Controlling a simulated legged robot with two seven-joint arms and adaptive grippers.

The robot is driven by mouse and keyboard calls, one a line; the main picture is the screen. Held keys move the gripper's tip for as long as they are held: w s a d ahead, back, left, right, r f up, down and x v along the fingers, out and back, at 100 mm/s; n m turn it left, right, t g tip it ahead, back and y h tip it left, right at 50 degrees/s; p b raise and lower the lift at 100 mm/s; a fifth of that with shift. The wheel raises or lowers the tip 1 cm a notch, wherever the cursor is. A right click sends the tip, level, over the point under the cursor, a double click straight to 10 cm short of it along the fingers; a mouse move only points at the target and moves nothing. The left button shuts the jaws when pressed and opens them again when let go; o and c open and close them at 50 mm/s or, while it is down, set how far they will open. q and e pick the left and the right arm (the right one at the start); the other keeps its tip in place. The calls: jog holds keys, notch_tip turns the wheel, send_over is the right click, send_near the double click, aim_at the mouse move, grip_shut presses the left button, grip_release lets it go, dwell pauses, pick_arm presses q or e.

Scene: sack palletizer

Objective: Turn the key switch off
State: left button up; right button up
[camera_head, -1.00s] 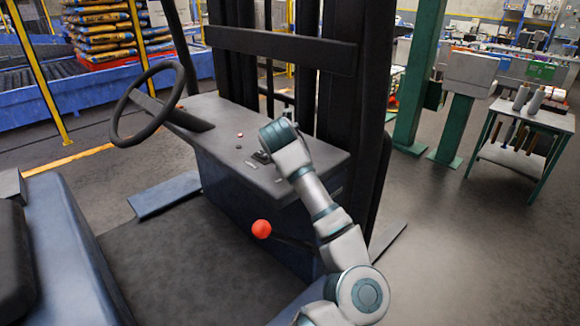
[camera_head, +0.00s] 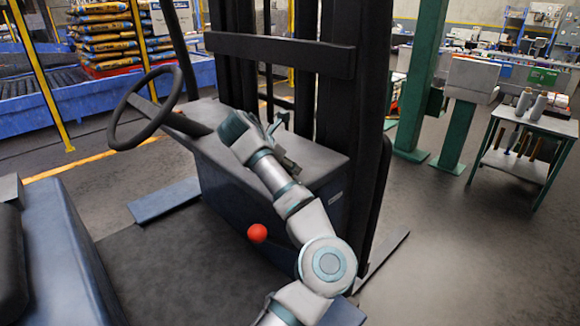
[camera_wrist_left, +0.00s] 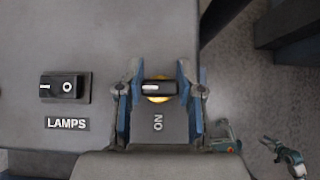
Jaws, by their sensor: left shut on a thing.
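The key switch (camera_wrist_left: 158,88) is a dark knob with a white line across it and a brass ring around its base, seen in the left wrist view. Its white line lies level in that view. A plate (camera_wrist_left: 158,125) with sideways lettering that looks like ON lies just below it. My left gripper (camera_wrist_left: 158,92) has its two blue fingers on either side of the knob and is shut on it. In the head view my left gripper (camera_head: 268,138) is over the console top (camera_head: 315,158) and hides the switch there. A small claw-like shape (camera_wrist_left: 288,155), perhaps my right gripper, shows at lower right in the wrist view.
A LAMPS switch (camera_wrist_left: 65,87) sits left of the key switch. A red ball-topped lever (camera_head: 257,233) is close beside my forearm. A seat (camera_head: 60,250) is at the left.

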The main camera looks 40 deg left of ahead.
pick_arm(q)
jog(key=shift+s+a+r, duration=0.1)
jog(key=shift+r, duration=0.05)
jog(key=o, duration=1.2)
jog(key=shift+s, duration=0.1)
jog(key=shift+c, duration=0.2)
jog(key=shift+s+r, duration=0.1)
jog(key=shift+s, duration=0.1)
jog(key=shift+w, duration=0.15)
jog(key=v, duration=1.2)
jog(key=shift+a, duration=0.1)
